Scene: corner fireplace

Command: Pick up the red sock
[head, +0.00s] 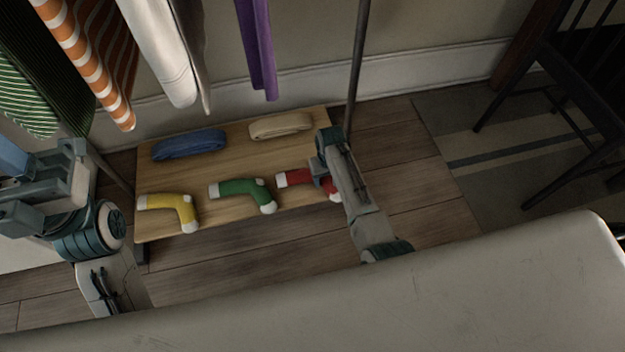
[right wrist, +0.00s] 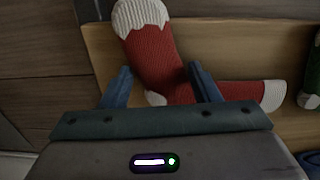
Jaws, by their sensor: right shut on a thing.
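The red sock (head: 293,178) with white cuff, heel and toe lies at the right end of the low wooden shelf board (head: 225,162). My right gripper (head: 320,172) is over it and hides its middle in the head view. In the right wrist view the red sock (right wrist: 155,52) passes between the two fingers of my right gripper (right wrist: 160,72), which is shut on it. The sock still appears to be at the board; whether it is lifted at all I cannot tell. My left gripper (head: 25,188) is at the left edge, away from the socks, its fingertips unclear.
A green sock (head: 243,190) and a yellow sock (head: 170,206) lie left of the red one. A blue rolled item (head: 190,144) and a beige one (head: 280,126) lie behind. Clothes hang above; a rack post (head: 357,70) rises behind my right arm. A dark chair (head: 580,90) stands right.

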